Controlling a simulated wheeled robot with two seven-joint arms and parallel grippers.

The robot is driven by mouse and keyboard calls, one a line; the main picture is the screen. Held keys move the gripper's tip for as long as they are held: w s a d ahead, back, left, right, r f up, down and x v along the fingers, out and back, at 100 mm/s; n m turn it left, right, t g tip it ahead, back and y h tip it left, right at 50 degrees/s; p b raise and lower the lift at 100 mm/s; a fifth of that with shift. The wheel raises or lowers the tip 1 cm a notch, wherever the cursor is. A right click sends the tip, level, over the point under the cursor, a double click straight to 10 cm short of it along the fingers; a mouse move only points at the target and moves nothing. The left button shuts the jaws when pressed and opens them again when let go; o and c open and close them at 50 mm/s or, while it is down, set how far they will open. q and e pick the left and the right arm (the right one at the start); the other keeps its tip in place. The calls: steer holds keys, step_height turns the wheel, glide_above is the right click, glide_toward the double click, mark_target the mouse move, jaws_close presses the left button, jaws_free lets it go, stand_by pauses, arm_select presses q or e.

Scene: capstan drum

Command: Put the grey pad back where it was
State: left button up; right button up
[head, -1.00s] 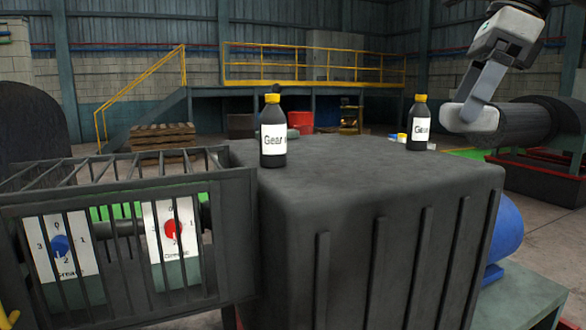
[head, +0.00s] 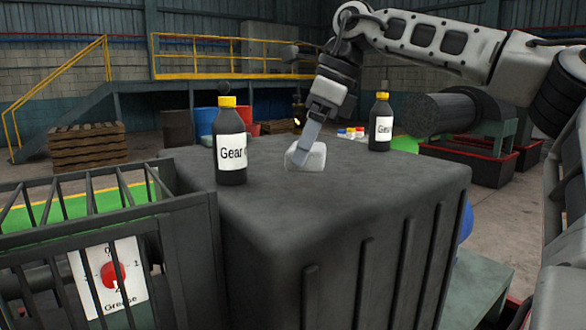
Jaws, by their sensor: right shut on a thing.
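A light grey, rounded block (head: 306,157), which looks like the grey pad, is at the tip of my right gripper (head: 318,130). The gripper is shut on it, pointing down from my arm at the upper right. The block is over the dark box-shaped housing (head: 330,195), between two bottles. I cannot tell whether it touches the housing's top. A near black bottle (head: 231,150) with a yellow cap and a "Gear" label stands to its left. A similar bottle (head: 380,130) stands farther back to its right. My left gripper is not in view.
A barred cage (head: 110,225) stands at the left, with a red dial plate (head: 113,277) behind its bars. The front of the housing's top is clear. My right arm crosses the upper right.

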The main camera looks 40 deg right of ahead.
mark_target(321, 145)
steer(key=shift+w+a+f, duration=0.25)
steer(key=shift+w+f, duration=0.55)
steer(key=shift+f, duration=0.2)
steer(key=shift+w+a+f, duration=0.15)
steer(key=shift+w+f, duration=0.15)
steer(key=shift+f, duration=0.1)
step_height(321, 145, down, 3)
steer(key=shift+p, duration=0.6)
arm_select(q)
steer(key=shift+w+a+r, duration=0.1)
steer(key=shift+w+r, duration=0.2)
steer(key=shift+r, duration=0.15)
arm_select(e)
steer(key=shift+f, duration=0.1)
steer(key=o, duration=0.9)
steer(key=shift+r, duration=0.5)
arm_select(q)
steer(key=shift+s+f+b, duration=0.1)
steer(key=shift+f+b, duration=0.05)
steer(key=shift+b, duration=0.15)
arm_select(e)
steer(key=v, duration=1.1)
